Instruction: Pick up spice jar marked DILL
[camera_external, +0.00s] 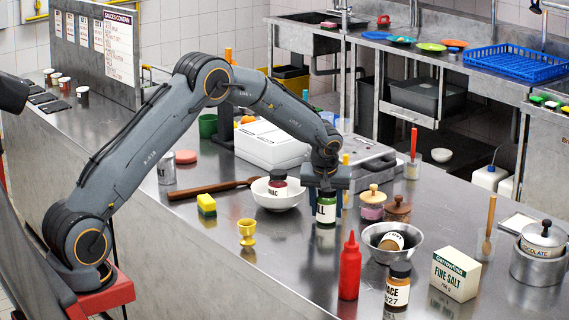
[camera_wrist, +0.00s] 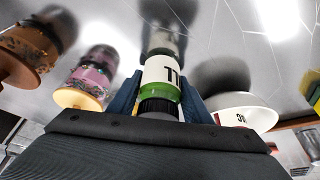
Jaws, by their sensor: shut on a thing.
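The DILL jar (camera_external: 326,211) stands upright near the middle of the counter, with a white label ending in "LL" and green contents. In the wrist view the jar (camera_wrist: 161,72) shows part of its lettering, a green band and a dark cap. My gripper (camera_external: 328,192) points down over it. In the wrist view the blue fingers of my gripper (camera_wrist: 160,98) are shut on the jar around its cap end. The jar's base is at or just above the counter; I cannot tell which.
A white bowl (camera_external: 262,196) with a jar (camera_external: 278,186) in it is close left. Pink (camera_external: 372,207) and brown (camera_external: 397,209) lidded jars are close right. A steel bowl (camera_external: 378,252), red bottle (camera_external: 350,268), MACE-like jar (camera_external: 397,290) and salt box (camera_external: 455,274) stand in front and right.

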